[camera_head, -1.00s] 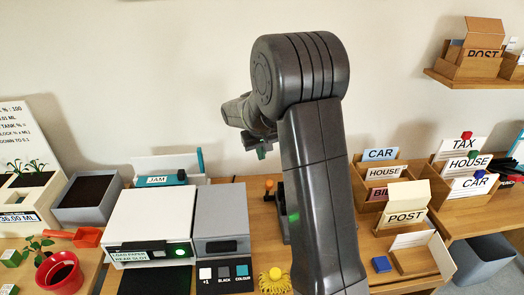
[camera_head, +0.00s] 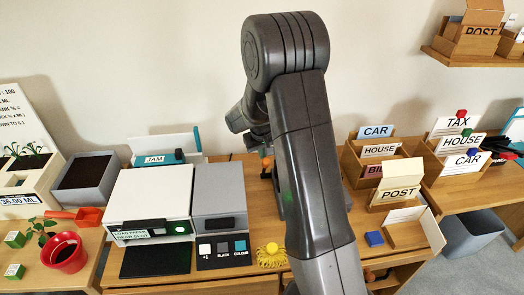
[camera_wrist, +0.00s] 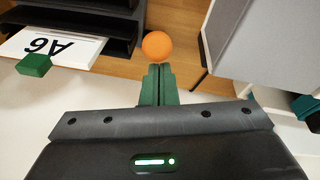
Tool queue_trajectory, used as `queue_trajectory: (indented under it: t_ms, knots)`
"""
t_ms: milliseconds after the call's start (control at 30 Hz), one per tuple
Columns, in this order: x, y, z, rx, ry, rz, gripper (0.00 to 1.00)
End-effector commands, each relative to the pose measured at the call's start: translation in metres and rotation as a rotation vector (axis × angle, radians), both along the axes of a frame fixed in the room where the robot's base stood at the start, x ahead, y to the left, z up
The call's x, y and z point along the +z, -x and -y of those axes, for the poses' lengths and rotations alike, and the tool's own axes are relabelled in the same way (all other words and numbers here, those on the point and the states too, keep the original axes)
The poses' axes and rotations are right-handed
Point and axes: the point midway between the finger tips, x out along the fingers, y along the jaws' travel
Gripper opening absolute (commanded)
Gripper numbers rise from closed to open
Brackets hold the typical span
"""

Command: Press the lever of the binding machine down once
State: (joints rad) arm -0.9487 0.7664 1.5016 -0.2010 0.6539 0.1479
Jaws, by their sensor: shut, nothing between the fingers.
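An orange ball knob (camera_wrist: 157,45), which looks like the end of the binding machine's lever, is just beyond my fingertips in the wrist view. It also shows in the head view (camera_head: 266,163), low beside my arm. My gripper (camera_wrist: 157,72) has green fingers that are shut together and empty, pointing at the knob. I cannot tell whether they touch it. The dark body at the knob's foot is mostly hidden behind my arm in the head view.
A white and grey printer (camera_head: 150,195) stands left of my arm, close to the knob. Card boxes (camera_head: 378,160) stand to the right. In the wrist view, dark trays (camera_wrist: 75,25) and an A6 card (camera_wrist: 45,45) lie left, a grey panel (camera_wrist: 265,40) right.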

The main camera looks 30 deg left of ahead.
Motion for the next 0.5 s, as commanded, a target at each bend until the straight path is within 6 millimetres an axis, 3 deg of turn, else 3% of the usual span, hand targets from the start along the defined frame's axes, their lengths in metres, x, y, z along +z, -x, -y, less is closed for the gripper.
queue_trajectory:
  t_ms: [500]
  knots:
    - [-0.0096, 0.0082, 0.0066, 0.000, -0.036, 0.043, 0.00]
